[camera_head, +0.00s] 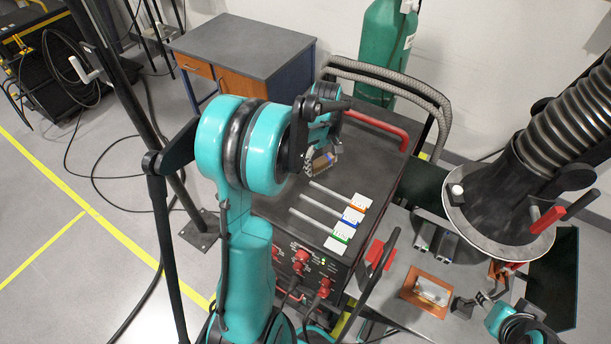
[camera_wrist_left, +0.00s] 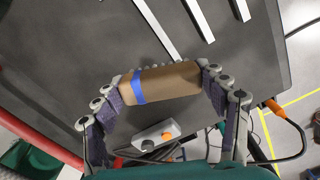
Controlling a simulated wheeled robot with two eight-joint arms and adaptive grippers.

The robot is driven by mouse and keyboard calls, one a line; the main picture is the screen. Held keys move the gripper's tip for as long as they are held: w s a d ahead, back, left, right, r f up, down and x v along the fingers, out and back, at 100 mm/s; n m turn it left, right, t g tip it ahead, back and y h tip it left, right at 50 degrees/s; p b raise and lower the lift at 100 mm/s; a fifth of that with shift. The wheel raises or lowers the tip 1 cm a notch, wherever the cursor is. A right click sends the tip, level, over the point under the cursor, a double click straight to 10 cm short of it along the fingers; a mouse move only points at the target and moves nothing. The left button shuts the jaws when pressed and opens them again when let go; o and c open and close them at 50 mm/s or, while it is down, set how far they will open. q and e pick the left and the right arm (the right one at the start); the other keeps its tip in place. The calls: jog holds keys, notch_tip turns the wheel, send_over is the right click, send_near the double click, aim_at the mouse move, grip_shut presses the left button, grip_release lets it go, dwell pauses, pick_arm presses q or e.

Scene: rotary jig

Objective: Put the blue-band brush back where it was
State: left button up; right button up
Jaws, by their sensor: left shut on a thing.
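The blue-band brush (camera_wrist_left: 172,83) has a brown wooden body with a blue band near its left end in the left wrist view. My left gripper (camera_wrist_left: 165,90) is shut on it, one finger at each end. In the head view the brush (camera_head: 322,160) is small and partly hidden by my left gripper (camera_head: 318,158), above the dark cabinet top. Three pale bars (camera_head: 322,208) lie on that top, with white labels at their right ends: orange (camera_head: 360,202), blue (camera_head: 352,215) and green (camera_head: 341,237). My right gripper (camera_head: 487,299) is small at lower right; its opening is unclear.
The dark cabinet (camera_head: 392,150) has a red handle (camera_head: 376,128) at its back and red connectors on its front. A steel table (camera_head: 395,310) with an orange-framed plate (camera_head: 430,293) stands to its right. A large ribbed duct (camera_head: 570,125) hangs over that table.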

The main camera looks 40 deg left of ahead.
pick_arm(q)
send_over(304, 183)
notch_tip(304, 183, down, 3)
jog(key=shift+w+f, duration=0.1)
jog(key=shift+f, duration=0.05)
notch_tip(304, 183, down, 4)
jog(key=shift+a+f, duration=0.1)
jog(key=shift+f+b, duration=0.15)
jog(key=shift+b, duration=0.25)
jog(key=o, duration=1.5)
jog(key=shift+c, duration=0.2)
